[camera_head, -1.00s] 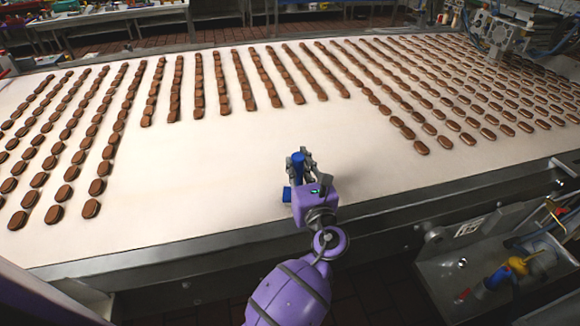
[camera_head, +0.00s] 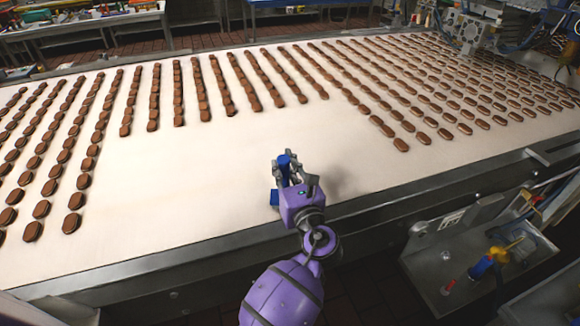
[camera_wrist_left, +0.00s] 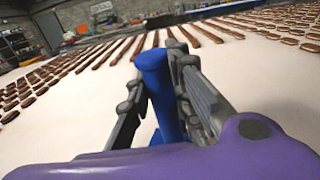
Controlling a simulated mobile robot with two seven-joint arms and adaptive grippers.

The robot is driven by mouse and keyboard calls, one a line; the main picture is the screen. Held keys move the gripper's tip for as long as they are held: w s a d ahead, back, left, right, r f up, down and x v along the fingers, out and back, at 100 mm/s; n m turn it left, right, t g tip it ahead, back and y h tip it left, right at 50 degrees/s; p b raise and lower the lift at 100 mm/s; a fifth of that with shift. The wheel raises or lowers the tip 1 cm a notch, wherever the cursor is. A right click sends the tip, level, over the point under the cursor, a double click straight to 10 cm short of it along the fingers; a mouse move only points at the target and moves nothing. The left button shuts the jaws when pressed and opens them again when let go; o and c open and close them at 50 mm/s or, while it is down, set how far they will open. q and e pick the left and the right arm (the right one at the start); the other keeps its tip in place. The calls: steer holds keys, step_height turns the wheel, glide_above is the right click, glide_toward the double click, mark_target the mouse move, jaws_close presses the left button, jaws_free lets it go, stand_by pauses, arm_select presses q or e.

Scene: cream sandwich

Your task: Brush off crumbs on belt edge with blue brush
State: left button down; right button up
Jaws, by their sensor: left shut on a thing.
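My left gripper (camera_head: 288,172) is shut on the blue brush (camera_head: 285,163) above the near part of the white belt (camera_head: 160,200). The brush handle stands up between the fingers, and a blue part shows just left of the gripper, close to the belt. In the left wrist view the blue brush (camera_wrist_left: 154,70) sits between the two grey fingers of the gripper (camera_wrist_left: 165,95). The brush's lower end and bristles are hidden by the gripper and purple wrist. The near belt edge (camera_head: 200,255) is a grey metal rail. I cannot make out crumbs. My right gripper is not in view.
Rows of brown sandwich biscuits (camera_head: 180,95) cover the belt's far side, left and right. The near middle is bare. A metal side table (camera_head: 450,275) with a yellow-and-blue tool (camera_head: 487,262) stands at the lower right. Machinery (camera_head: 480,25) hangs over the belt's far right.

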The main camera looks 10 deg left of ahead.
arm_select(q)
steer(key=shift+s+a, duration=0.45)
steer(key=shift+a, duration=0.25)
steer(key=s+a, duration=0.8)
steer(key=a, duration=0.6)
steer(key=shift+s, duration=0.35)
stand_by(0.9)
steer(key=shift+r, duration=0.15)
step_height(320, 180, up, 7)
stand_by(0.5)
stand_by(0.3)
